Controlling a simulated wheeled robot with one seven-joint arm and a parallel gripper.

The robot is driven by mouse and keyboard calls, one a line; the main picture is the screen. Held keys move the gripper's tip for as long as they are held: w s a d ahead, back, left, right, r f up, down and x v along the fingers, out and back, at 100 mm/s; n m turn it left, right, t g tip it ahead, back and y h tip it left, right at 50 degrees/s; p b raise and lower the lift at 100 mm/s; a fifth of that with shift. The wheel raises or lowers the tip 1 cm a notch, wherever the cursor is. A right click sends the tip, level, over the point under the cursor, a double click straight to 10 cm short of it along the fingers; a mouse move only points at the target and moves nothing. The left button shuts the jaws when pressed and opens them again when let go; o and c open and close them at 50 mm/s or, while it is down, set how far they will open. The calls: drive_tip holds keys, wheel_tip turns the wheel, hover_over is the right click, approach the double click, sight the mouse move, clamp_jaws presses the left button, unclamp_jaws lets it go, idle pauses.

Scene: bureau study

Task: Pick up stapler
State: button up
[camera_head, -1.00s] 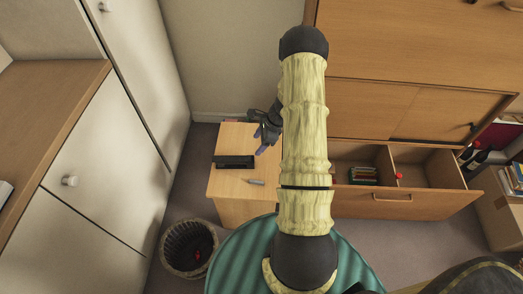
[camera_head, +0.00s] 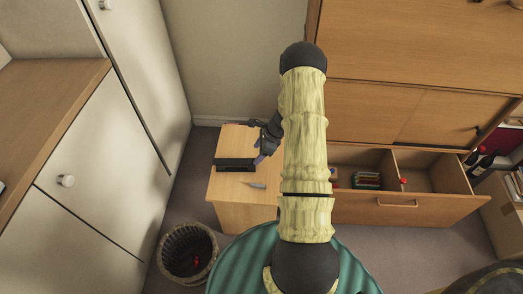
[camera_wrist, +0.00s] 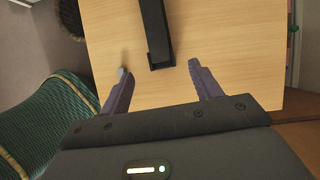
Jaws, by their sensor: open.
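The black stapler (camera_head: 234,164) lies on the small wooden table (camera_head: 228,185). In the wrist view the stapler (camera_wrist: 155,35) runs from the top edge toward my gripper, its near end just beyond and between the fingertips. My gripper (camera_wrist: 157,75) is open and empty, with the two purple fingers apart on either side of the stapler's line. In the head view my gripper (camera_head: 260,158) is at the stapler's right end, partly hidden by my arm. I cannot tell the exact height gap.
A small grey object (camera_head: 257,186) lies on the table in front of the stapler. A wastebasket (camera_head: 187,250) stands on the floor at left. An open drawer (camera_head: 400,200) with several items is at right. A green ribbed surface (camera_head: 235,262) is close in front.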

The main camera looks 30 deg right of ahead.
sight(250, 161)
drive_tip(key=shift+b+x, duration=2.05)
drive_tip(key=shift+x, duration=1.65)
drive_tip(key=c, duration=1.1)
drive_tip(key=shift+r, duration=0.2)
drive_tip(key=shift+r+p, duration=2.85)
drive_tip(key=shift+r, duration=0.55)
